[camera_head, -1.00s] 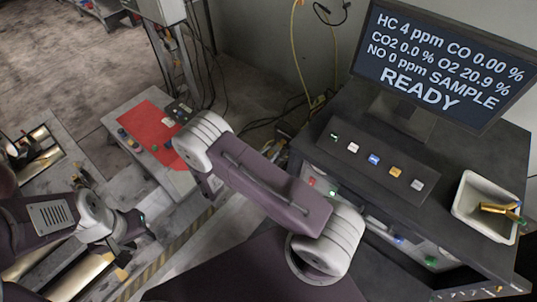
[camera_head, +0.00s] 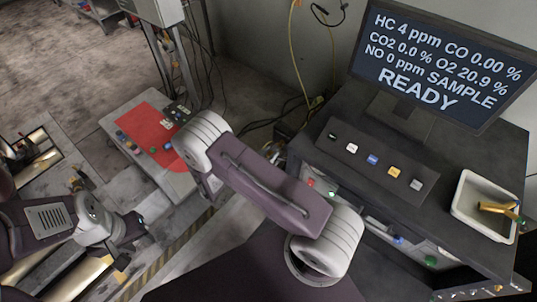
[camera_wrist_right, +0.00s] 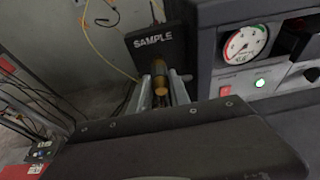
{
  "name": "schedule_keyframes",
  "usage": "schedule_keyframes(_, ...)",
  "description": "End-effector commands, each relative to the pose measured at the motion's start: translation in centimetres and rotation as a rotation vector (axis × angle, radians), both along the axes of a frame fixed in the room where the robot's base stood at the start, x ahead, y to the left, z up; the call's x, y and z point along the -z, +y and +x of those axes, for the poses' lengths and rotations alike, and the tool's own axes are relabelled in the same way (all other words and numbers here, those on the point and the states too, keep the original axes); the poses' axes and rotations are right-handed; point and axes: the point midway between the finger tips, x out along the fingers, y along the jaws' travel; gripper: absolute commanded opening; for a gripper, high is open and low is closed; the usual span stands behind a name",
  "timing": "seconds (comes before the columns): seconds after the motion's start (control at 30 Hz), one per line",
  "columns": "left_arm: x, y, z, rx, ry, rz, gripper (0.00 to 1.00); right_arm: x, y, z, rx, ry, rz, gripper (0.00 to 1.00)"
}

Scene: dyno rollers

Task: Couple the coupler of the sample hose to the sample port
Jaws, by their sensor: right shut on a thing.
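In the right wrist view, my right gripper (camera_wrist_right: 161,91) is shut on the brass-coloured coupler (camera_wrist_right: 160,84), which lies between its two silver fingers. The coupler points away from the camera, towards the dark panel marked SAMPLE (camera_wrist_right: 153,40). The sample port itself is hidden, and I cannot tell whether the coupler touches it. In the head view my right arm hides most of its own gripper. My left gripper (camera_head: 130,228) is at the lower left, away from the bench; its fingers are too unclear to judge.
The dark analyser bench (camera_head: 460,155) carries a screen (camera_head: 436,62) reading READY, a button strip (camera_head: 375,160) and a white bin (camera_head: 484,232) with a brass fitting. A gauge (camera_wrist_right: 245,44) sits right of the SAMPLE panel. A red-topped table (camera_head: 150,125) stands left.

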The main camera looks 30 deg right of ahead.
Motion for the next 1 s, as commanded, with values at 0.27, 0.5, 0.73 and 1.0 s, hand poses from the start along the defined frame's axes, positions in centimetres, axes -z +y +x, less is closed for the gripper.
schedule_keyframes(0.27,0.13,0.00,0.00,0.000,0.000,0.000,0.36,-0.02,-0.39,0.13,0.001,0.000,0.000,0.00)
schedule_keyframes(0.5,0.18,0.00,0.00,0.000,0.000,0.000,0.36,-0.01,-0.64,0.24,0.001,0.000,0.000,0.00)
schedule_keyframes(0.73,0.24,0.00,-0.01,0.000,0.000,0.000,0.36,-0.01,-1.01,0.41,0.001,0.000,0.000,0.00)
schedule_keyframes(1.0,0.24,0.00,0.00,0.000,0.000,0.000,0.36,-0.03,-1.05,0.44,0.000,0.000,0.000,0.48)
